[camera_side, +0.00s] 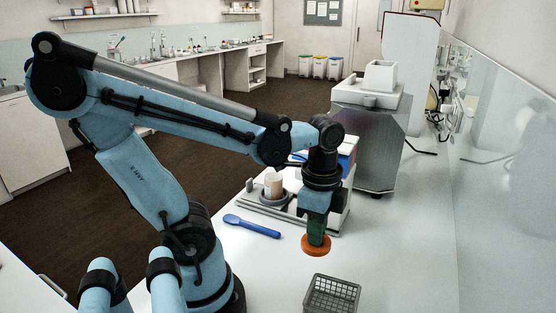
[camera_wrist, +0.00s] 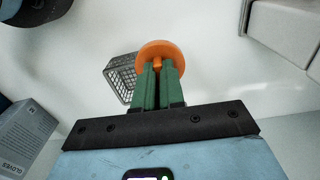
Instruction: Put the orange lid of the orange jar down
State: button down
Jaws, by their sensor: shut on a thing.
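The orange lid (camera_side: 316,246) is a round disc with a small knob, held level below my gripper (camera_side: 318,236). It also shows in the wrist view (camera_wrist: 160,50), where the green fingers of my gripper (camera_wrist: 158,72) are shut on its knob. The lid is over the white bench (camera_side: 270,275); I cannot tell whether its underside touches the bench. A pale orange jar-like cylinder (camera_side: 273,184) stands in a grey round holder behind and left of my gripper; I cannot tell whether it is the orange jar.
A grey mesh basket (camera_side: 332,294) stands close in front of the lid, and shows beside it in the wrist view (camera_wrist: 121,78). A blue spoon-like tool (camera_side: 252,226) lies left. A metal machine (camera_side: 368,130) stands behind. The bench to the right is clear.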

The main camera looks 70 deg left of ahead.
jog(key=a+f, duration=0.1)
jog(key=a, duration=0.1)
jog(key=w+a+f, duration=0.1)
jog(key=a+f, duration=0.1)
jog(key=a, duration=0.1)
jog(key=a+f, duration=0.2)
jog(key=a, duration=0.1)
jog(key=shift+w+a, duration=0.1)
jog(key=shift+w, duration=0.05)
jog(key=shift+f, duration=2)
jog(key=shift+f, duration=0.15)
jog(key=c, duration=1.2)
grip_release()
jog(key=shift+c, duration=0.2)
jog(key=shift+r, duration=6.1)
jog(key=w+d+n+t, duration=0.5)
jog(key=d+n+t, duration=0.2)
jog(key=d+n, duration=0.2)
jog(key=shift+d+r, duration=0.25)
jog(key=shift+d, duration=0.25)
